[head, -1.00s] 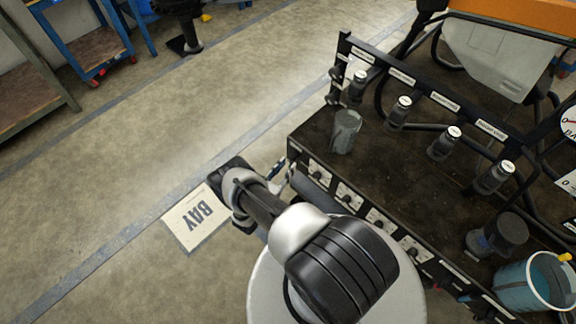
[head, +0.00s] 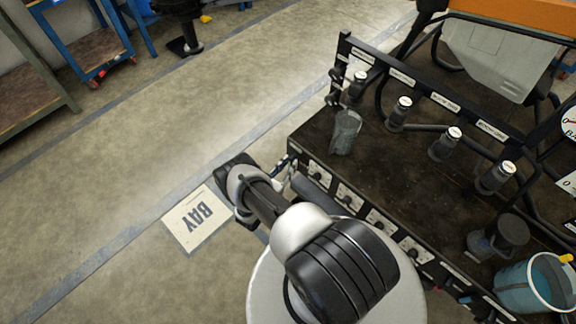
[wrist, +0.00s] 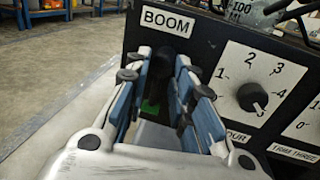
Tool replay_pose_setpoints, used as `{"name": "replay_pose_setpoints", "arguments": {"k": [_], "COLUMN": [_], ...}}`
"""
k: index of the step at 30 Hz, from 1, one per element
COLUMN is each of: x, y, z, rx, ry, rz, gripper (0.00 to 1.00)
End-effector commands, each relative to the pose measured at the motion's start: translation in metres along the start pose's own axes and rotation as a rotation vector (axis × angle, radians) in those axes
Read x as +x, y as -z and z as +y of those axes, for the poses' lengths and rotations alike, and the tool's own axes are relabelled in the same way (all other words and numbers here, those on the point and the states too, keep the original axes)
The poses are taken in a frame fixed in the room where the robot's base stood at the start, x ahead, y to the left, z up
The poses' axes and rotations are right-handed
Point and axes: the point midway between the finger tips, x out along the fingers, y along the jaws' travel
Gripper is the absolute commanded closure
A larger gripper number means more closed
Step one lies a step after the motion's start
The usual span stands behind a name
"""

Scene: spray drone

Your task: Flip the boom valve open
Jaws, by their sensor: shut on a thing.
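The BOOM label (wrist: 168,21) is on the dark front panel in the wrist view. Below it, a dark lever-like part (wrist: 182,68), apparently the boom valve handle, shows between the fingers of my gripper (wrist: 168,88). The gripper is shut on it, with a blue-lined finger on each side. A small green patch shows low between the fingers. The handle's exact angle is hard to tell against the dark panel. In the head view my gripper (head: 284,174) is at the left end of the panel's front, and my arm hides most of it.
A numbered dial (wrist: 252,97) sits just right of the gripper. More dials (head: 348,197) line the panel front. A teal bucket (head: 537,284) is at right. The floor at left is open.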

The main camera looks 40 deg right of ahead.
Motion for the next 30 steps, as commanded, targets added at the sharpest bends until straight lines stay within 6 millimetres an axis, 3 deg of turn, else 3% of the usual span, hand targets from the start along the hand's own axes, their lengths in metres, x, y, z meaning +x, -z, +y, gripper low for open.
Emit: {"name": "replay_pose_setpoints", "arguments": {"k": [13, 30], "x": [-0.0006, -0.0015], "y": [-0.0004, -0.0043], "z": [-0.001, -0.0045], "rx": [-0.13, -0.639], "ry": [-0.001, -0.003], "rz": [0.028, 0.129], "gripper": [1.0, 1.0]}}
